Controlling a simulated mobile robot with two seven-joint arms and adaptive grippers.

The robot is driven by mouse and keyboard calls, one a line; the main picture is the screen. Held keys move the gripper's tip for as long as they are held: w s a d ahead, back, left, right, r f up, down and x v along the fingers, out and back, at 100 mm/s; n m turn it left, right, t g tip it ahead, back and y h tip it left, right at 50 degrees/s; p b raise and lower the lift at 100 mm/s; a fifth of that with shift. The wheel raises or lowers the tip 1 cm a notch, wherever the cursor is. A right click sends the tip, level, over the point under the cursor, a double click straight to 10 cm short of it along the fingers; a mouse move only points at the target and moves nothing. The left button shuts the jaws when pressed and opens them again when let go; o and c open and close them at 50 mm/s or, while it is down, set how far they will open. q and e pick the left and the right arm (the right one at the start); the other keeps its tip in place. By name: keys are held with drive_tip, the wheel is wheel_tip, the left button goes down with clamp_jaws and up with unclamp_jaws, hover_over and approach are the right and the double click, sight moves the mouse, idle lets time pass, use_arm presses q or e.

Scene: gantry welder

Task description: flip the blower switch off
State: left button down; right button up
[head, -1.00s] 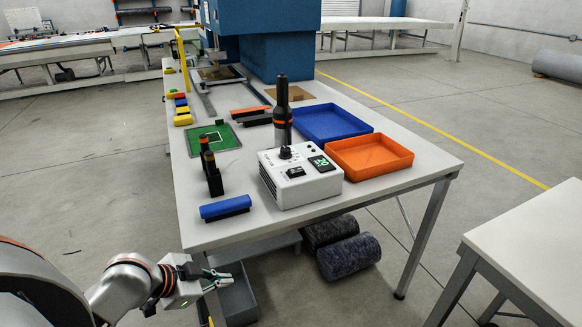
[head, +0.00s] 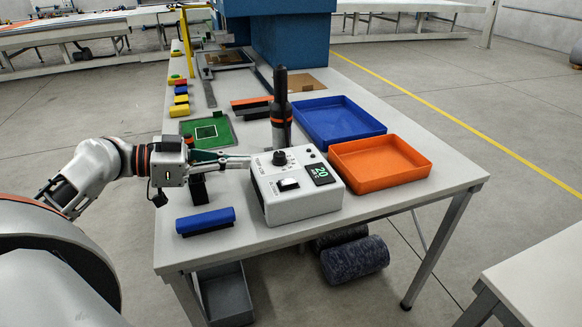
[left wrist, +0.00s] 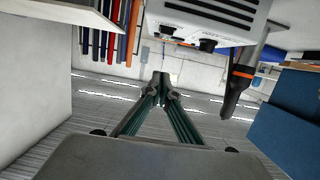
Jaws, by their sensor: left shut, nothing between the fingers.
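The blower unit is a white box (head: 297,208) on the front part of the table, with a black knob (head: 279,158), a green-digit display (head: 321,174) and a dark rocker switch (head: 288,184) on its top. The switch's position is too small to tell. A black blower handpiece with an orange band (head: 281,108) stands upright behind the box. My left gripper (head: 247,161) is shut and empty, its fingertips at the box's left edge, left of the knob; I cannot tell whether they touch. In the left wrist view the gripper (left wrist: 161,79) points toward the box (left wrist: 222,14).
A blue brush-like block (head: 206,220) lies left of the box. A dark stand is partly hidden behind my gripper. An orange tray (head: 425,172) and a blue tray (head: 378,128) stand to the right.

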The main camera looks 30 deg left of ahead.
use_arm(q)
drive_tip(key=p, duration=0.2)
hover_over(282, 183)
wheel_tip(282, 183, down, 2)
drive_tip(key=shift+s, duration=0.1)
wheel_tip(282, 183, down, 3)
drive_tip(key=shift+d+r+b, duration=0.1)
drive_tip(key=shift+r+b, duration=0.05)
drive_tip(key=shift+b, duration=0.15)
drive_tip(key=shift+f, duration=0.85)
use_arm(e)
drive_tip(key=shift+s+r, duration=0.3)
drive_tip(key=shift+s, duration=0.25)
use_arm(q)
drive_tip(key=shift+f, duration=0.1)
